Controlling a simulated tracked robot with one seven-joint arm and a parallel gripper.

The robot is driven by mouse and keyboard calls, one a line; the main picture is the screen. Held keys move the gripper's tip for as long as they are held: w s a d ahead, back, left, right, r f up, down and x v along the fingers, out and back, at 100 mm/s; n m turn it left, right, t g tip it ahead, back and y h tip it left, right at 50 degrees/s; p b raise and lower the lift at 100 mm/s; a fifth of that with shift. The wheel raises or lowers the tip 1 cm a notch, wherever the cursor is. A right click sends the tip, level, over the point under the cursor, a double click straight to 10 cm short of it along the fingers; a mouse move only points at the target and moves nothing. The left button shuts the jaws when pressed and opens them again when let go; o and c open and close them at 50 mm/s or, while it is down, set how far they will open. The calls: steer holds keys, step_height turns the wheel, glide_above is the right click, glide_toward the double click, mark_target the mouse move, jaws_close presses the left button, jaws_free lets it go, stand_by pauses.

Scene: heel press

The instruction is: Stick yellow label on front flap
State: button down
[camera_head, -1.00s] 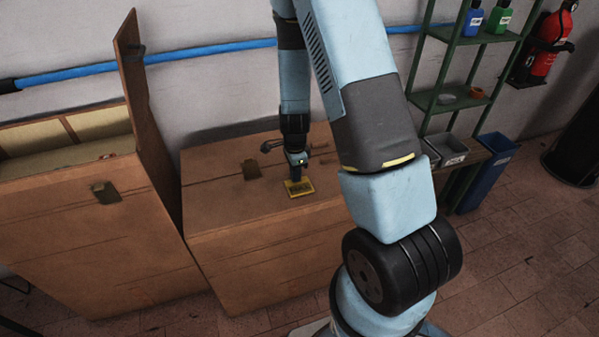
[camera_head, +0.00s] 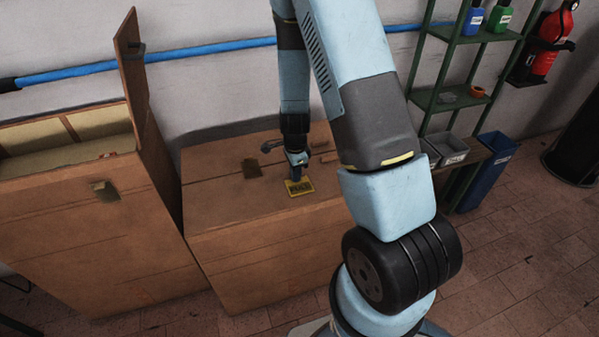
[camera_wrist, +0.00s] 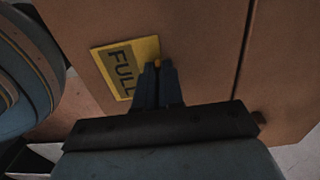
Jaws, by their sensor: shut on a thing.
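The yellow label (camera_head: 299,187) lies flat against the top of the closed brown box on the right, near its front edge. In the wrist view the label (camera_wrist: 125,66) shows dark "FULL" lettering, and the brown cardboard is right behind it. My gripper (camera_wrist: 160,67) is shut on the label's edge, on a small yellow-orange bit between the fingertips. In the head view my gripper (camera_head: 297,176) points down at the label's far edge. Whether the label is stuck down or only touching cannot be told. The box's front flap (camera_head: 230,212) is the panel under the label.
An open box (camera_head: 90,200) with a raised flap (camera_head: 140,110) stands on the left. A blue pipe (camera_head: 210,53) runs along the wall behind. A green shelf (camera_head: 440,90) and a blue bin (camera_head: 485,170) stand on the right.

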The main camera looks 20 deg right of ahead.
steer(key=c, duration=1.2)
jaws_free()
steer(key=shift+s, duration=0.1)
steer(key=shift+c, duration=0.3)
steer(key=o, duration=0.5)
steer(key=shift+c, duration=0.2)
steer(key=shift+r, duration=3.5)
